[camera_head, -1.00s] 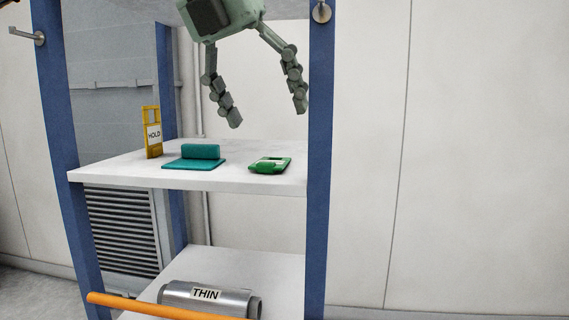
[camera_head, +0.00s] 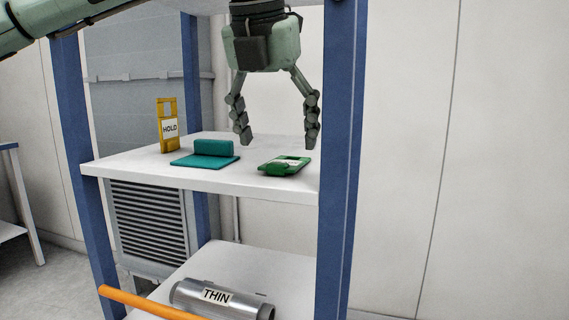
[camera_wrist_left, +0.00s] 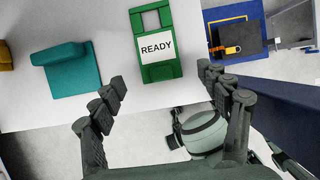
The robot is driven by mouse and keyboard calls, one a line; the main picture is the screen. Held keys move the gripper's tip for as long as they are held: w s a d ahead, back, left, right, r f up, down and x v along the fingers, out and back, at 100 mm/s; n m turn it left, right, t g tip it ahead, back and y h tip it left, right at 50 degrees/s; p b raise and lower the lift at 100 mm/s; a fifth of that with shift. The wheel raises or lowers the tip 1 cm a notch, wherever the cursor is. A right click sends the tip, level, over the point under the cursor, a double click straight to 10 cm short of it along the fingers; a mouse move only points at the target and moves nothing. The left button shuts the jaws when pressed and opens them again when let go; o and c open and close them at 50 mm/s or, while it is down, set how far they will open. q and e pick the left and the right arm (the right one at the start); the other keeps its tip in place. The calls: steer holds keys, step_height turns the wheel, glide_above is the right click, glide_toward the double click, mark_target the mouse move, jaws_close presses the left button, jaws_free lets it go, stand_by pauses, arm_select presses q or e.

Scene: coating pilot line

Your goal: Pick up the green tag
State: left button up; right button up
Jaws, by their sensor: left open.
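The green tag (camera_head: 284,165) lies flat near the right end of the white middle shelf (camera_head: 235,185). In the left wrist view the tag (camera_wrist_left: 155,72) shows a white label reading READY and a cut-out at its far end. My left gripper (camera_head: 278,143) is open and empty, fingers pointing down, above the shelf around the tag's position. In the left wrist view the fingertips (camera_wrist_left: 162,75) stand either side of the tag's near end, apart from it.
A teal block on a flat base (camera_head: 208,153) sits left of the tag. A yellow HOLD tag (camera_head: 167,128) stands upright further left. A blue post (camera_head: 340,150) rises close to the tag's right. A THIN roll (camera_head: 222,298) and an orange bar (camera_head: 150,303) are lower down.

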mark_target(278, 163)
arm_select(q)
steer(key=x, duration=0.2)
steer(key=shift+f, duration=0.35)
steer(key=shift+w+f, duration=0.25)
steer(key=shift+f, duration=0.2)
arm_select(e)
steer(key=shift+s+d+f, duration=0.1)
steer(key=shift+s+f, duration=0.2)
steer(key=shift+f, duration=0.25)
steer(key=shift+s+d+f, duration=0.1)
steer(key=shift+s+f, duration=0.15)
steer(key=shift+f, duration=0.3)
arm_select(q)
steer(key=c, duration=1.1)
